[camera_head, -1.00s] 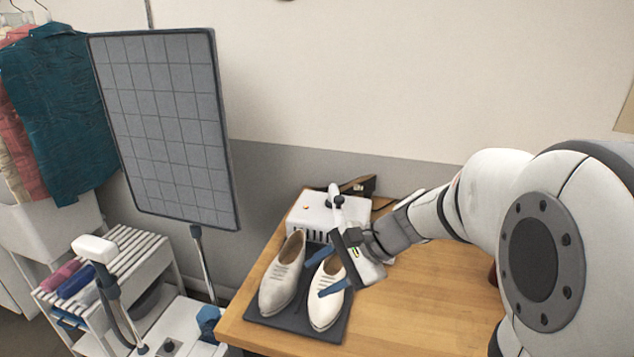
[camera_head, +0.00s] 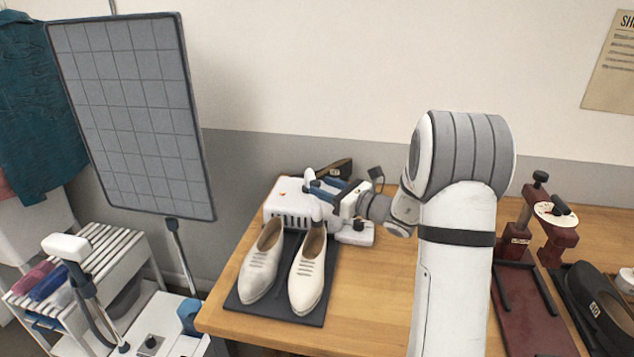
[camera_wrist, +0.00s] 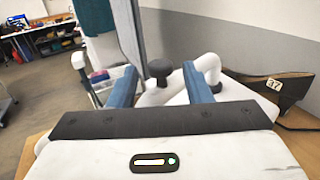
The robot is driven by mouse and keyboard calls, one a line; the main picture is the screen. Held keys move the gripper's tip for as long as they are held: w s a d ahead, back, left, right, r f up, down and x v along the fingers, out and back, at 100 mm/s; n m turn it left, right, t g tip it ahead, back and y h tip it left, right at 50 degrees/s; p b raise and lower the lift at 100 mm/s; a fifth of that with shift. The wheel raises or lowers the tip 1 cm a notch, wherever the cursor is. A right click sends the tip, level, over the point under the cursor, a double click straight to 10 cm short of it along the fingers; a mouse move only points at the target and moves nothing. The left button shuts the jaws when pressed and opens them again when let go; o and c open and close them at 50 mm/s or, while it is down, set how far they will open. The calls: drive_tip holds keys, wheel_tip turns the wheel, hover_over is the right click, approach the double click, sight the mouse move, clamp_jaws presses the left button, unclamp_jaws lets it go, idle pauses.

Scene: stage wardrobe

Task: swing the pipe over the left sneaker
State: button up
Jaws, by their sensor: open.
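Two white sneakers stand side by side on a dark mat (camera_head: 266,308), the left sneaker (camera_head: 260,264) and the right sneaker (camera_head: 307,270). Behind them is a white dryer box (camera_head: 283,203) with a slotted front. Its white pipe (camera_head: 317,213) is partly hidden by my gripper and appears to end near the right sneaker's heel. My gripper (camera_head: 326,186) is open above the box. In the wrist view, a dark knob (camera_wrist: 160,70) and the curved pipe (camera_wrist: 208,66) show between and beside the blue fingers (camera_wrist: 158,84). Contact cannot be told.
A dark shoe with a number tag (camera_wrist: 270,88) lies behind the box. A gridded panel (camera_head: 130,115) stands left of the wooden table (camera_head: 380,290). A dark red stand (camera_head: 525,310) and black shoe (camera_head: 600,300) are at the right.

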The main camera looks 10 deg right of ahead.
sight(318, 181)
drive_tip(key=shift+x, duration=1.85)
clamp_jaws()
drive_tip(key=shift+d, duration=0.35)
drive_tip(key=shift+s+a, duration=0.1)
drive_tip(key=shift+a, duration=0.2)
